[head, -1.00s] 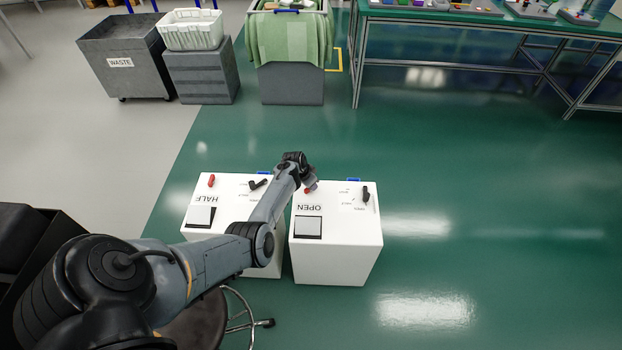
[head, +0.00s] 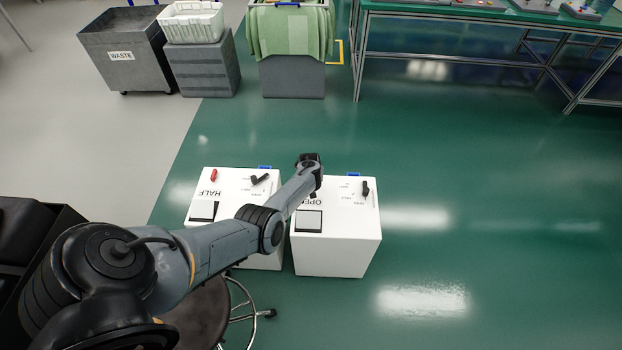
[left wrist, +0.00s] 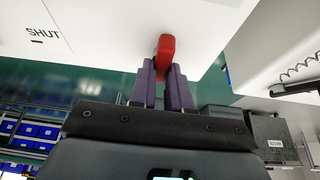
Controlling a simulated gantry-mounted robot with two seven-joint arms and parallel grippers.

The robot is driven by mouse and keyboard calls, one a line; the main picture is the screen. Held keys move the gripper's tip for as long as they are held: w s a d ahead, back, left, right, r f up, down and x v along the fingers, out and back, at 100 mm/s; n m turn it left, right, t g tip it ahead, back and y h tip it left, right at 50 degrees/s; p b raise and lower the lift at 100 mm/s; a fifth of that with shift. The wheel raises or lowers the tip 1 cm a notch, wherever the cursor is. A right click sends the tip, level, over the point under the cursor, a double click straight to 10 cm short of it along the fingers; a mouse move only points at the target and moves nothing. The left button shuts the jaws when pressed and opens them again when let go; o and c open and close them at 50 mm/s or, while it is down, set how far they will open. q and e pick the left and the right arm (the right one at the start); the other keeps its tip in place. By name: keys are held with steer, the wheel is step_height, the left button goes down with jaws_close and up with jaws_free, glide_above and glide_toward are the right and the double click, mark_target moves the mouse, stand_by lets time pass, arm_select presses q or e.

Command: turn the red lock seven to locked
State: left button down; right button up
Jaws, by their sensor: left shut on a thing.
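In the left wrist view my left gripper (left wrist: 161,72), with purple fingers, is shut on a red lock handle (left wrist: 166,46) that stands out from a white panel. The word SHUT (left wrist: 45,36) is printed on this panel. In the head view my left arm reaches over the right white cabinet (head: 335,252), marked OPEN. Its wrist covers the gripper and the red handle there. The left white cabinet (head: 233,188), marked HALF, has another red handle (head: 214,175) at its far left corner. My right gripper is not in view.
A black handle (head: 261,179) is on the left cabinet and another black handle (head: 366,188) is on the right one. A dark round stool (head: 200,315) stands in front. A waste bin (head: 124,52) and a green-draped bin (head: 290,78) stand behind. The green floor to the right is clear.

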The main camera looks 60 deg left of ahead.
arm_select(q)
steer(key=shift+n, duration=0.3)
steer(key=c, duration=1.1)
jaws_free()
steer(key=p+v, duration=0.8)
steer(key=v, duration=0.2)
steer(key=shift+d+r, duration=0.15)
steer(key=shift+r, duration=0.25)
